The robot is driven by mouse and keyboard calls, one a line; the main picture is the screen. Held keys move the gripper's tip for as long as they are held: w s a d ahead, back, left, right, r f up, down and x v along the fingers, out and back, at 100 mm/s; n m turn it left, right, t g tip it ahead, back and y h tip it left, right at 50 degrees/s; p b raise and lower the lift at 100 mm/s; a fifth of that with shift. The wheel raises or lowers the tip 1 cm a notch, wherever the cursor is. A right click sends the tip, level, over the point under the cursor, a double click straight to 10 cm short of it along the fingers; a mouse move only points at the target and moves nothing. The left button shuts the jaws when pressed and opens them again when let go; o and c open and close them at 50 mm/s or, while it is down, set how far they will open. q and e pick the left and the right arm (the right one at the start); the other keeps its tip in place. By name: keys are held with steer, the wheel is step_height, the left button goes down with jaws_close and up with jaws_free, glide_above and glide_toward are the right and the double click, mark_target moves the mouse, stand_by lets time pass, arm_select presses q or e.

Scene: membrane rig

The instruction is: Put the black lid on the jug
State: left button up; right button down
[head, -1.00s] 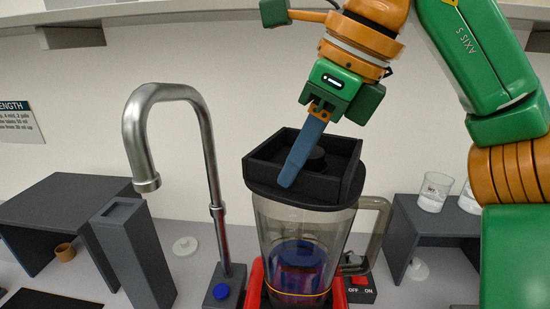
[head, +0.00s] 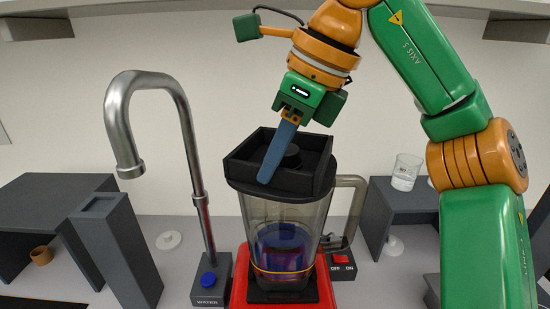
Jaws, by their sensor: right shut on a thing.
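The black lid (head: 322,168) is a square, open-topped tray shape with a round knob (head: 291,157) in its middle. It lies over the mouth of the clear jug (head: 312,215); I cannot tell if it is fully seated. The jug stands upright on a red base (head: 240,290), with its handle (head: 357,205) to the right and dark blue-purple contents low inside. My right gripper (head: 268,178) comes down from above, its blue-grey fingers shut on the lid at its near left part. The fingers hide part of the lid. My left gripper is out of view.
A metal tap (head: 190,150) arches at the left, beside a tall grey block (head: 115,245). Grey stands are at the left (head: 50,205) and right (head: 385,195), the right one with a glass beaker (head: 405,172). An OFF/ON switch box (head: 342,265) is right of the jug.

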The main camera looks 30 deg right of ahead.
steer(key=shift+s+f, duration=0.1)
steer(key=c, duration=0.9)
jaws_free()
steer(key=shift+d, duration=0.2)
steer(key=shift+a, duration=0.1)
steer(key=v, duration=0.5)
steer(key=shift+s+r, duration=0.35)
steer(key=shift+r, duration=0.5)
steer(key=shift+d+r, duration=0.15)
steer(key=shift+d, duration=0.1)
